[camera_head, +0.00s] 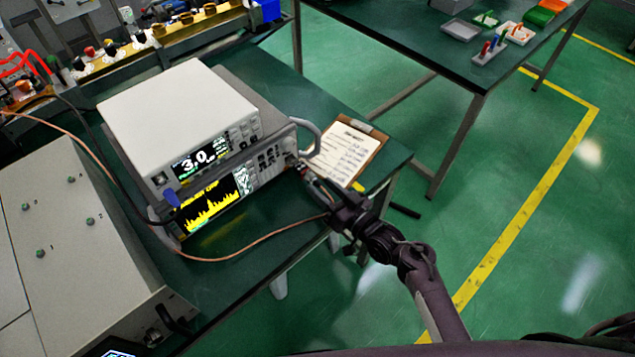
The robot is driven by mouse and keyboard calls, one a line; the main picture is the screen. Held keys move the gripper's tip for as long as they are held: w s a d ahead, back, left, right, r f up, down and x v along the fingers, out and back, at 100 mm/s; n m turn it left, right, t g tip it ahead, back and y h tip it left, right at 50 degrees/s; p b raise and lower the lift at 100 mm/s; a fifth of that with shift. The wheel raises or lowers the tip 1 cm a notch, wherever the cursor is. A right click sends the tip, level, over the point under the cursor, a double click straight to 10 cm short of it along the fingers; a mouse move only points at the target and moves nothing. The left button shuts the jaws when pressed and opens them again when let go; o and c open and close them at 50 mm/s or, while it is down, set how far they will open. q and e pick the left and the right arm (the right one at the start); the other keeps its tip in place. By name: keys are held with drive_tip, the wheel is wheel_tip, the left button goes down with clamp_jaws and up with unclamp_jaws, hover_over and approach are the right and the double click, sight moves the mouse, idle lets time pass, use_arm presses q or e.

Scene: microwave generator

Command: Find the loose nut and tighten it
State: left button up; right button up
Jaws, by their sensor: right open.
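My right gripper (312,175) is open at the right end of the lower instrument (250,178), close to its front connectors. The fingers are dark and small here, and I cannot tell whether they touch anything. A copper-coloured cable (262,243) loops across the bench below the instrument and runs up to the gripper, where its end is hidden. Several small green fasteners, one of them here (90,221), sit on the beige cabinet (110,255) at the left, beside small number marks. I cannot tell which nut is loose. My left gripper is out of view.
A white unit (180,115) reading 3.0 stands on the lower instrument. A clipboard (345,152) lies on the green bench (275,75) just beyond the gripper. A second table (400,30) with small trays stands at the back right. The floor at right is open.

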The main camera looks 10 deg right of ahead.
drive_tip(key=v, duration=0.5)
